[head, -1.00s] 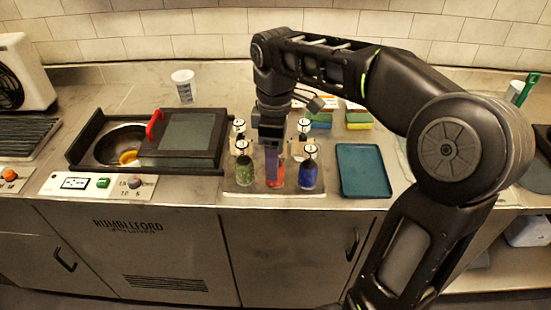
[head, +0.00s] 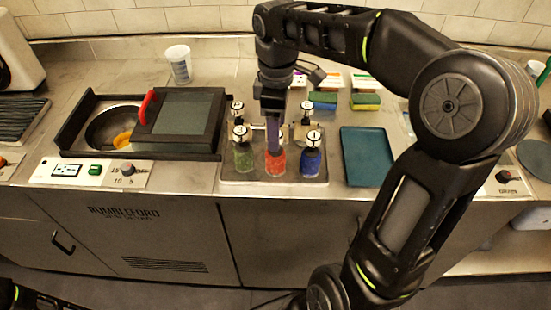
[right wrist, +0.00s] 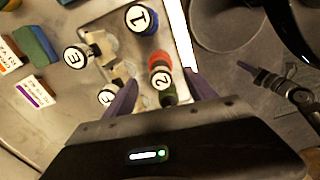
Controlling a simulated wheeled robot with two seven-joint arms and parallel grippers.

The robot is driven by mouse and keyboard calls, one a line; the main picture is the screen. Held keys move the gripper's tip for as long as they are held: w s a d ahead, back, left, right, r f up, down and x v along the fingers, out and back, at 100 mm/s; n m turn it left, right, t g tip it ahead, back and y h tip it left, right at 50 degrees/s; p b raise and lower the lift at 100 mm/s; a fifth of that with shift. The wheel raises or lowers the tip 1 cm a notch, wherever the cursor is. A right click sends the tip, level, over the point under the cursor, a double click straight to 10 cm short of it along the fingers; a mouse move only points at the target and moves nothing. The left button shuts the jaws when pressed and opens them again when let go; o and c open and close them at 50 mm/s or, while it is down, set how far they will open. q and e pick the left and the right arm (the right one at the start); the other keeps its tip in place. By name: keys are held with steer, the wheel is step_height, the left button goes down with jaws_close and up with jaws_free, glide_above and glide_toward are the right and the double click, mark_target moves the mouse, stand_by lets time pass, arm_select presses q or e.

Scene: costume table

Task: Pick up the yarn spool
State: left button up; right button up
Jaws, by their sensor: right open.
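No object is clearly a yarn spool. Small vessels with round, marked caps stand on a grey tray (head: 232,183). The front row has a green one (head: 243,158), a red one (head: 275,164) and a blue one (head: 312,163). My right gripper (head: 273,140) points down over the red one, hiding its top. In the right wrist view, its purple fingers (right wrist: 160,95) are open and apart. The red vessel (right wrist: 160,60) and the green vessel's cap marked 2 (right wrist: 163,80) appear between or just beyond them. I cannot tell whether they touch. My left gripper is out of view.
Paler capped vessels (right wrist: 77,57) stand behind the front row. A black-framed unit (head: 183,120) with a red handle is left of the tray. A teal tray (head: 366,157) lies to the right, sponges (head: 323,101) behind. A white cup (head: 178,65) stands at the back.

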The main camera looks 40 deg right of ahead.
mark_target(276, 161)
steer(key=shift+f, duration=0.4)
step_height(276, 161, down, 5)
steer(key=shift+a+f+p, duration=0.1)
steer(key=shift+p, duration=0.55)
steer(key=shift+c, duration=0.6)
jaws_close()
stand_by(0.4)
